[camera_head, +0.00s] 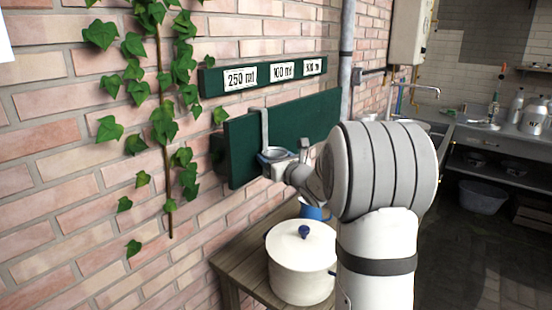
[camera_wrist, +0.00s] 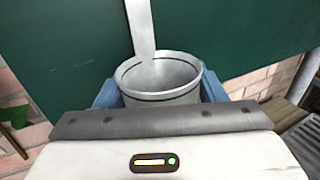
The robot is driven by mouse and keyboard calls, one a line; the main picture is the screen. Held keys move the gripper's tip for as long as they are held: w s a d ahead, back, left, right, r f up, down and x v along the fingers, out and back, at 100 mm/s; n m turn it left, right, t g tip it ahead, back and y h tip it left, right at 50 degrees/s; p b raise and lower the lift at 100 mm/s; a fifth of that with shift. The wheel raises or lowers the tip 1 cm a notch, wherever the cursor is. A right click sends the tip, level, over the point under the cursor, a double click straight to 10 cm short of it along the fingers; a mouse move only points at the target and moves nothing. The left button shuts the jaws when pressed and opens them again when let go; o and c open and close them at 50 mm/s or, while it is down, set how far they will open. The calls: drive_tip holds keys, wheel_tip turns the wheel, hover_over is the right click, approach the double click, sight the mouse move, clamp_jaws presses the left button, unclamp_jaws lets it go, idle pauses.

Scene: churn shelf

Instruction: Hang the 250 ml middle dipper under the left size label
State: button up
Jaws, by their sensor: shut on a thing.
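A grey metal dipper (camera_wrist: 160,78) with a round cup and a long flat handle is in my gripper (camera_wrist: 160,92). The blue fingers sit on both sides of its cup in the wrist view. In the head view the dipper's handle (camera_head: 265,128) stands upright in front of the dark green board (camera_head: 305,120), with its bent top at the board's upper edge. I cannot tell whether the hook rests on that edge. The 250 ml label (camera_head: 240,78) is the leftmost on the green strip above; the handle appears slightly right of it. My gripper (camera_head: 274,158) is shut on the cup.
The 100 ml label (camera_head: 282,70) and a third label (camera_head: 313,66) follow to the right. Below, a white lidded pot (camera_head: 300,265) and a blue jug (camera_head: 314,209) stand on a wooden table (camera_head: 238,270). Ivy (camera_head: 165,120) climbs the brick wall at left.

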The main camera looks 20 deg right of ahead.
drive_tip(key=o, duration=1.2)
drive_tip(key=shift+a+f, duration=0.1)
drive_tip(key=shift+f, duration=0.5)
drive_tip(key=shift+s+d+f, duration=0.15)
drive_tip(key=shift+s+d, duration=0.05)
drive_tip(key=shift+s+d, duration=0.1)
drive_tip(key=shift+s+d+r+b, duration=0.2)
drive_tip(key=shift+s+d, duration=0.45)
drive_tip(key=shift+s, duration=0.25)
drive_tip(key=shift+s+d+r+b, duration=0.1)
drive_tip(key=shift+s+d+b, duration=0.05)
drive_tip(key=shift+s+d, duration=0.65)
drive_tip(key=shift+s+d+r+b, duration=0.15)
drive_tip(key=shift+s+d, duration=0.35)
drive_tip(key=shift+s, duration=0.5)
drive_tip(key=shift+a+f, duration=0.1)
